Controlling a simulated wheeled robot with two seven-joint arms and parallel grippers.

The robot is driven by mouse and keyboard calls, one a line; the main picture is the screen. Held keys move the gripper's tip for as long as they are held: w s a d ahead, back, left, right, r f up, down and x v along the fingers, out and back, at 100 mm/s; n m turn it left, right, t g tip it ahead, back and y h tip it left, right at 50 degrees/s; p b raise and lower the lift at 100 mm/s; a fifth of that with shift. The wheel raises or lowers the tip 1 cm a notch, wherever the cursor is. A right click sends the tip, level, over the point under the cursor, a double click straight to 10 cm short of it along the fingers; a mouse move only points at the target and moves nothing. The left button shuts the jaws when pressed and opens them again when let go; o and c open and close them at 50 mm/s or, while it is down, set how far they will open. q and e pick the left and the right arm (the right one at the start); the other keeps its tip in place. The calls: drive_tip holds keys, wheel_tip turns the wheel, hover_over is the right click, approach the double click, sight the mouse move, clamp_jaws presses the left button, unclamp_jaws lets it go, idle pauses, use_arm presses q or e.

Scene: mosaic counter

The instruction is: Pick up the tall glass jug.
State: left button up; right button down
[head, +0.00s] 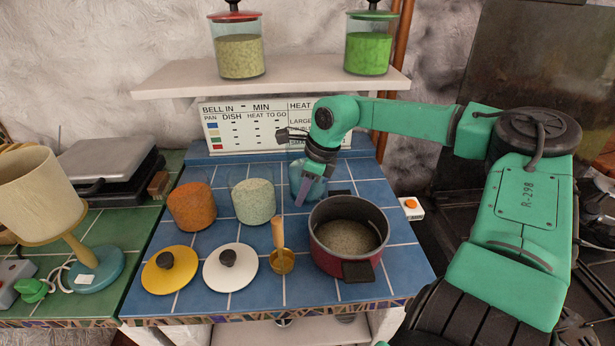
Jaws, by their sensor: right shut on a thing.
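The tall glass jug (317,188) is a bluish see-through vessel behind the red pot, on or just above the blue tiled counter. My right arm reaches over from the right, and its gripper (304,190) points down at the jug. The gripper is shut on the jug, with one purple-grey finger showing in front of the glass. The wrist and finger hide much of the jug, and I cannot tell whether its base touches the tiles. My left gripper is not in view.
A red pot (330,254) of grain stands close in front of the jug. Jars of orange (192,207) and pale grains (253,202), yellow (170,268) and white lids (230,270) and a brass scoop (282,262) are left. A shelf (300,74) is above.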

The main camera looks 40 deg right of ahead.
idle(0.4)
drive_tip(key=shift+w+r, duration=0.15)
drive_tip(key=shift+r, duration=0.05)
wheel_tip(320, 180, up, 10)
drive_tip(key=shift+f+b, duration=0.1)
drive_tip(key=shift+b, duration=0.65)
idle(1.4)
